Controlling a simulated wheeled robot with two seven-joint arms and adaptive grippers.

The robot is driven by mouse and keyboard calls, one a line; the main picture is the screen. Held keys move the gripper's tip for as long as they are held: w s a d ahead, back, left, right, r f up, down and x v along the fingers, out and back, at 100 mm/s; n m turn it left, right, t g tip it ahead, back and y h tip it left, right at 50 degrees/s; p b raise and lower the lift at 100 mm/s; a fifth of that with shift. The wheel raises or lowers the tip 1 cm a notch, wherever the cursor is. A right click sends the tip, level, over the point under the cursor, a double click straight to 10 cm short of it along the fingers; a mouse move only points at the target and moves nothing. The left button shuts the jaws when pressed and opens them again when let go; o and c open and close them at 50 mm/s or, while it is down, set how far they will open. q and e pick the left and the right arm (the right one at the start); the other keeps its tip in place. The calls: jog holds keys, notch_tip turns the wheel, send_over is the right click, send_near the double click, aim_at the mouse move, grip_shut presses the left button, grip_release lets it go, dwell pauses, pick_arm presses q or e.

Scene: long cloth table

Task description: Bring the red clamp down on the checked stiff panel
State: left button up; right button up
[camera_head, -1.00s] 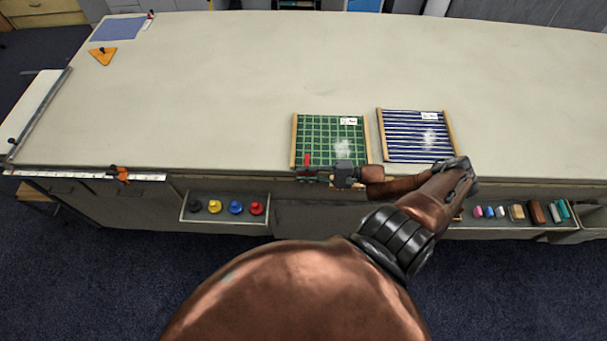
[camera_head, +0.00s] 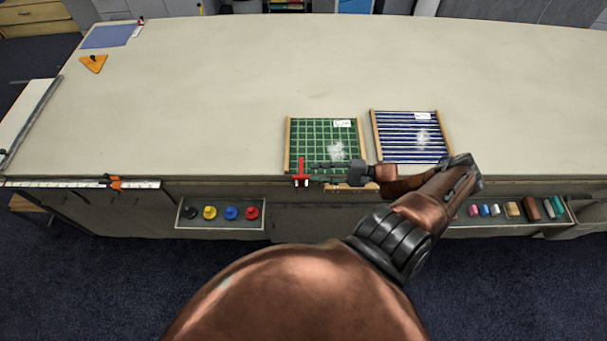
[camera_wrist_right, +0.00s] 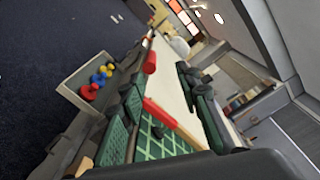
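The checked panel (camera_head: 305,133) is green with a white grid and wooden side strips, and lies at the table's front edge. The red clamp (camera_head: 301,169) stands upright at its front left part, its lower end at the table edge. My right gripper (camera_head: 318,175) is just right of the clamp. In the right wrist view, its two green and black fingers (camera_wrist_right: 165,100) are spread apart, with the red clamp (camera_wrist_right: 150,63) showing between and beyond them. Whether a finger touches the clamp cannot be told. Fingers hide part of the panel's front. My left gripper is out of view.
A blue striped panel (camera_head: 411,130) lies just right of the checked one. Trays below the table edge hold coloured knobs (camera_head: 231,213) and small blocks (camera_head: 513,209). An orange clamp (camera_head: 114,183) sits on a ruler at left.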

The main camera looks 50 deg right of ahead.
jog(key=v, duration=0.5)
jog(key=shift+s+a, duration=0.1)
jog(key=shift+a, duration=0.1)
dwell(0.4)
